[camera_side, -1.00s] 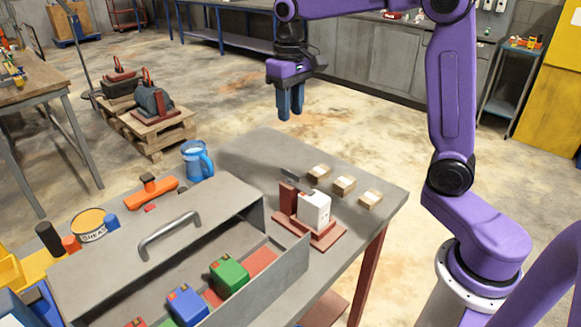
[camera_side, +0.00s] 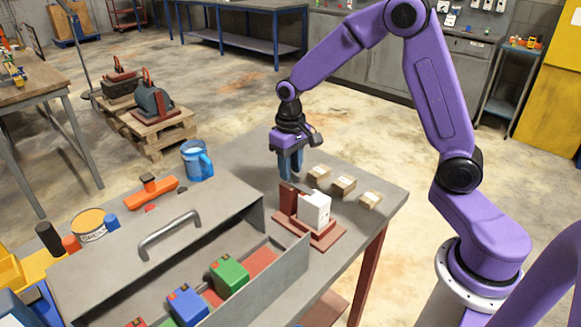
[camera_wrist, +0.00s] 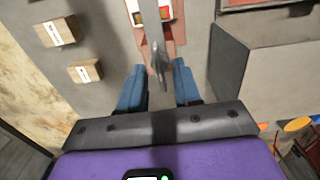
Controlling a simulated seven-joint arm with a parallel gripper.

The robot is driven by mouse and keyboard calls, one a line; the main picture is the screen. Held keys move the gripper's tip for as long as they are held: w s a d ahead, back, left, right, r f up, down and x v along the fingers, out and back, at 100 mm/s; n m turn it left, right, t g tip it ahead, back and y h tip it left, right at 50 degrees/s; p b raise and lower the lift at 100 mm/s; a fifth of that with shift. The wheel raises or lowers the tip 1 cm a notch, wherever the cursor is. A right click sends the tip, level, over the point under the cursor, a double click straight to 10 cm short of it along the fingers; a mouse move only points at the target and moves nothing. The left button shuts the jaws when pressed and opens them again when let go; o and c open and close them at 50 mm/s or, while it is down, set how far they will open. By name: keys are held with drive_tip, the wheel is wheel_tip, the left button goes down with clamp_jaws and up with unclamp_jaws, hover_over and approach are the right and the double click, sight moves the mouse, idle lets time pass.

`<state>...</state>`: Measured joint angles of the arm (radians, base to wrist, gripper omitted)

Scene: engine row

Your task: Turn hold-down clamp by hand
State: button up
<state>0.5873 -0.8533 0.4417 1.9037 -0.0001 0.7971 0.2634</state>
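The hold-down clamp stands on the table with a dark red base (camera_side: 325,238) and a dark red upright (camera_side: 288,198). A white block (camera_side: 315,208) sits on the base beside the upright. In the wrist view the clamp's grey bar (camera_wrist: 157,50) runs over the block, and its near end reaches between my fingers. My gripper (camera_side: 290,177) is above the clamp's far left side, pointing down. In the wrist view my gripper (camera_wrist: 159,70) is open, with a finger on each side of the bar and visible gaps. In the side view the gripper hides the bar.
Several small tan boxes (camera_side: 343,185) lie in a row right of the clamp. A grey open-topped case (camera_side: 290,267) with a handle and coloured blocks stands close in front. A blue jug (camera_side: 196,160) stands at the left. The table's right edge is nearby.

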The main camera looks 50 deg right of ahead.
drive_tip(key=shift+f, duration=0.25)
clamp_jaws()
idle(1.4)
